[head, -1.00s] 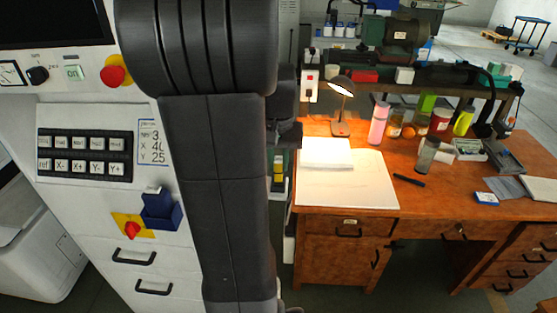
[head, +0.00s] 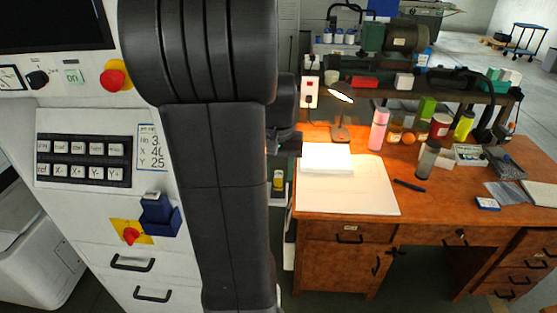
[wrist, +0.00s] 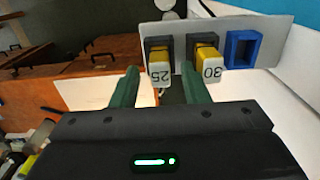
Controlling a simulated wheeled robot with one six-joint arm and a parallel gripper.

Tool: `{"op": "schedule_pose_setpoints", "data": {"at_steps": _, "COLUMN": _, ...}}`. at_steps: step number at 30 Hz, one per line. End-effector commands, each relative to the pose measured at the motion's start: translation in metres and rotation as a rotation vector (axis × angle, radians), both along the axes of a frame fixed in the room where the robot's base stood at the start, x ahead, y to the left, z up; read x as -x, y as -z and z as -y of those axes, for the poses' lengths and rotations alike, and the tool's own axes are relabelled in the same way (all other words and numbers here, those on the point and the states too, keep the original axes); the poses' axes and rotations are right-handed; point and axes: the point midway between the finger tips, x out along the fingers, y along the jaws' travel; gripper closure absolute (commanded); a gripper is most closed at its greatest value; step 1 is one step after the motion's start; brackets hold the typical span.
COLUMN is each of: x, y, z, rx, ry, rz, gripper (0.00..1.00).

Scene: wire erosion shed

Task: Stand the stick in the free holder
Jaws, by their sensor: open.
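In the wrist view a grey plate carries dark holders with yellow pieces marked 25 (wrist: 159,68) and 30 (wrist: 208,62). To their right is an empty blue holder (wrist: 228,50). My gripper (wrist: 159,76) has two green fingers spread apart. The piece marked 25 appears between the fingertips; contact and depth cannot be judged. In the head view a yellow piece (head: 279,180) shows just right of my arm.
A wooden desk (head: 440,228) stands at right with a lamp (head: 341,115), paper, bottles and boxes on it. The white machine (head: 75,215) with its buttons and red knobs is close on the left. My arm blocks the middle of the head view.

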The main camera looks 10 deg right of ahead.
Motion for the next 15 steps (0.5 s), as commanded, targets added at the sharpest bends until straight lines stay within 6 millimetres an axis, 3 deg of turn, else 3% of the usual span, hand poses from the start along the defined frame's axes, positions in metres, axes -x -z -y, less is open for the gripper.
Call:
{"op": "schedule_pose_setpoints", "data": {"at_steps": 5, "x": -0.001, "y": -0.022, "z": 0.0, "rx": 0.001, "ry": 0.0, "rz": 0.006, "gripper": 0.59}}
{"op": "schedule_pose_setpoints", "data": {"at_steps": 15, "x": -0.001, "y": -0.097, "z": 0.0, "rx": 0.001, "ry": 0.0, "rz": 0.006, "gripper": 0.59}}
